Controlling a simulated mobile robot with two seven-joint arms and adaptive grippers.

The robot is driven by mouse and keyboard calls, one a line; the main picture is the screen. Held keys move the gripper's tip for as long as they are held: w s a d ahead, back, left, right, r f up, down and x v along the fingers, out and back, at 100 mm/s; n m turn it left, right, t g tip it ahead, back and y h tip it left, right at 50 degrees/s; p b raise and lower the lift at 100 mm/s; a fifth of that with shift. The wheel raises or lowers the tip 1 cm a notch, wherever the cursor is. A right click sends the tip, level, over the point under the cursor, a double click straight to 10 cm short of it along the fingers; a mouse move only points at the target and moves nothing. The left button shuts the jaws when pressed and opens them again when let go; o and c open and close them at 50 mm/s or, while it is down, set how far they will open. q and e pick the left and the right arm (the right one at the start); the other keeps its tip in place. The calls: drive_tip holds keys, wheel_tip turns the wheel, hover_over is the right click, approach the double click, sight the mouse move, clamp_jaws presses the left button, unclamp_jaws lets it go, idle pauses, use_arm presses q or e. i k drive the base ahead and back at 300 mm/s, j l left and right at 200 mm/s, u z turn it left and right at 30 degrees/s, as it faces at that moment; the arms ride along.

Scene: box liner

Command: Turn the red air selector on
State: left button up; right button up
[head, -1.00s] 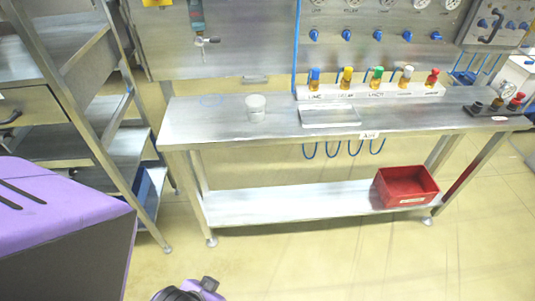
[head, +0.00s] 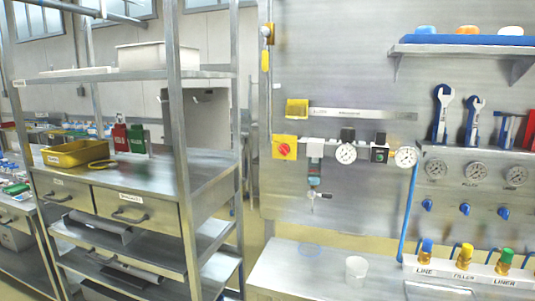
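Neither of my grippers shows in the head view.
A steel bench (head: 310,275) runs below the panel with a white cup (head: 356,269) and several colored-top valves on it. A steel shelf rack with drawers (head: 126,212) stands on the left. A shelf (head: 460,50) juts out at upper right.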

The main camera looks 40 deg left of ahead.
sight(283, 149)
drive_tip(key=u, duration=1.15)
